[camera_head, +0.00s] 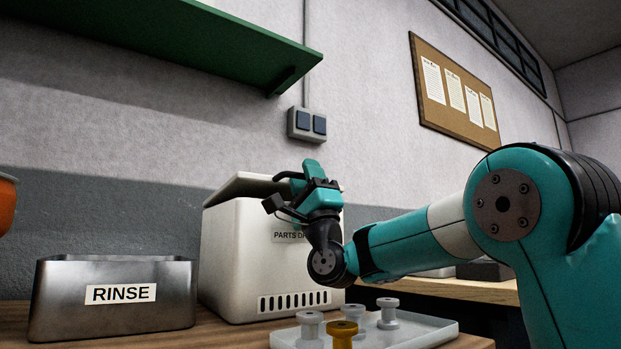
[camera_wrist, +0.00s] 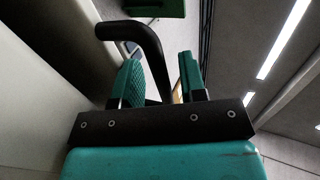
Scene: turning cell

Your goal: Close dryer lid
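The white parts dryer (camera_head: 225,250) stands on the bench, its label partly hidden by my gripper. Its dark-edged lid (camera_head: 245,186) lies low over the top. I cannot tell whether it is fully seated. My gripper (camera_head: 308,170) is at the front right of the lid. In the wrist view, a black curved handle (camera_wrist: 146,38) reaches down between the two teal fingers of my gripper (camera_wrist: 160,75). The fingers are apart, with a visible gap between the handle and the right finger. The pale surface at left in the wrist view (camera_wrist: 35,110) seems to be the dryer.
A metal RINSE bin (camera_head: 110,305) stands left of the dryer. A pale tray (camera_head: 425,333) with several spools, one of them yellow (camera_head: 341,333), lies in front. A green shelf (camera_head: 170,35) hangs above, and a switch box (camera_head: 307,124) is on the wall.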

